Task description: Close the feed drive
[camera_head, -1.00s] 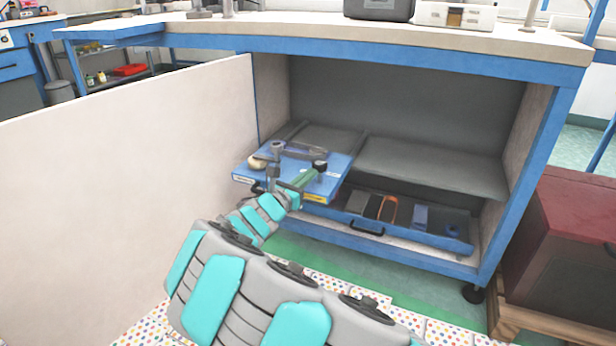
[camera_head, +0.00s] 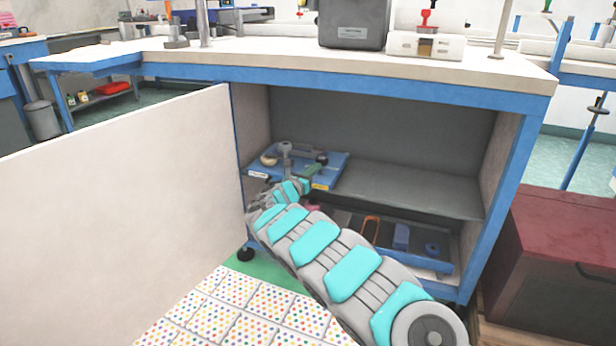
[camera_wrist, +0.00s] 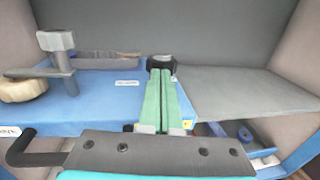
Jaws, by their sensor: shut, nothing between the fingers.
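The feed drive is not clearly identifiable by name; the likely part is the blue pull-out tray (camera_head: 262,165) on the upper left shelf inside the bench. It carries a grey post-like part (camera_wrist: 56,62), a tan round piece (camera_wrist: 22,90) and a black knob (camera_wrist: 176,62). The tray front lies about level with the shelf's front edge. My gripper (camera_wrist: 160,74) is shut and empty, its green fingers reaching over the tray toward the knob. Whether they touch it I cannot tell. In the head view my gripper (camera_head: 313,170) is small.
A lower blue drawer (camera_head: 437,266) holds an orange-rimmed piece (camera_head: 371,229) and blue parts; my arm hides its left part. A bare grey shelf (camera_head: 410,190) lies right of the tray. A large white panel (camera_head: 120,210) stands at left, a dark red cabinet (camera_head: 560,255) at right.

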